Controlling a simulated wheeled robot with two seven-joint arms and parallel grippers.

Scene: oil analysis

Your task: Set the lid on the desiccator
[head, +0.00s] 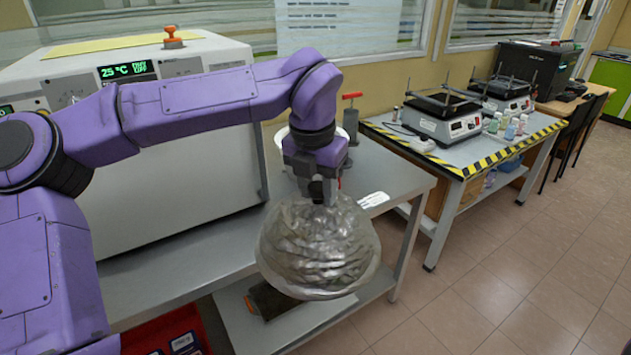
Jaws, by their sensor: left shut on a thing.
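The desiccator lid (318,250) is a large, clear, domed shape with wavy reflections, in the middle of the head view. My left gripper (322,196) points down and is shut on the top of the lid. The lid hangs in the air in front of the steel table's front edge, with its rim down. Behind my left gripper, a round pale rim (281,137) shows on the table, perhaps the desiccator's base. My arm and gripper hide most of it. My right gripper is not in view.
The steel table (385,168) has a bare strip to the right, with a white label (373,199). A large white oven (165,160) stands at left. A red-handled device (351,118) stands behind my gripper. A striped-edge bench (455,160) holds shakers and bottles.

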